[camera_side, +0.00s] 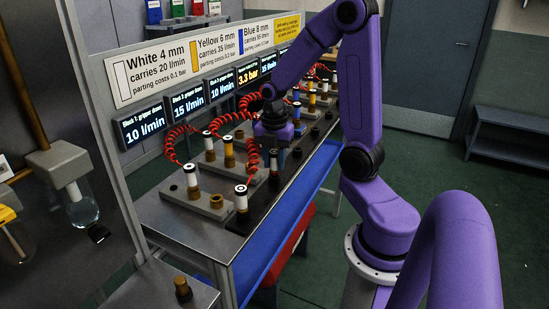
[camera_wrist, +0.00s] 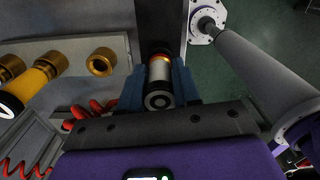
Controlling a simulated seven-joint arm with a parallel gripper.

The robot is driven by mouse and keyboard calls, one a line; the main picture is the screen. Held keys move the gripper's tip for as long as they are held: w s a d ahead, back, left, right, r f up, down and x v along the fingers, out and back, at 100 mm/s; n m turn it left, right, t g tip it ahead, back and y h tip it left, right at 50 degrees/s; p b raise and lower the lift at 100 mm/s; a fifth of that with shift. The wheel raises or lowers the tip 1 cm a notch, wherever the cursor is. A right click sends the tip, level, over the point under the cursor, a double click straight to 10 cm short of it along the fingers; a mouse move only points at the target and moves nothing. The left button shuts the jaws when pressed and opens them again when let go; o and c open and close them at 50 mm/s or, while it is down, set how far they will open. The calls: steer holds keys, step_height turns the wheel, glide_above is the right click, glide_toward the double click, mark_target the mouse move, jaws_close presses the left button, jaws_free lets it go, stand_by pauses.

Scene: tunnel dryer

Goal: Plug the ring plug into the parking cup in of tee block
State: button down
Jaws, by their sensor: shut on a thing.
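My gripper (camera_wrist: 160,88) is shut on a ring plug (camera_wrist: 160,72), with a blue finger on each side of it. The plug has a pale sleeve, a black round end and an orange ring at its far end. Whether its far end is seated in a cup is hidden. Beside it on the left in the wrist view is a grey tee block (camera_wrist: 75,50) with brass ports (camera_wrist: 102,62) and a yellow plug (camera_wrist: 28,82).
Several more tee blocks stand on the bench, including the nearest one (camera_side: 180,197), with red coiled hoses (camera_side: 188,131) around them. White-sleeved plugs (camera_side: 241,198) stand upright on the dark strip. Lit displays (camera_side: 145,124) line the back.

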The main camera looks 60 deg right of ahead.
steer(key=shift+f, duration=0.3)
steer(key=c, duration=0.7)
jaws_free()
steer(key=shift+c, duration=0.2)
step_height(320, 180, up, 18)
steer(key=shift+f, duration=0.25)
steer(key=s+a+f+m, duration=0.15)
steer(key=a+f, duration=0.25)
steer(key=a, duration=0.5)
steer(key=s+a+f+m, duration=0.2)
steer(key=s+a+f, duration=0.1)
steer(key=s+a, duration=0.2)
steer(key=s+a+f+m, duration=0.3)
steer(key=s+a, duration=0.3)
steer(key=s, duration=0.4)
steer(key=shift+a+f+m, duration=0.2)
steer(key=shift+f+m, duration=0.15)
steer(key=shift+f, duration=0.35)
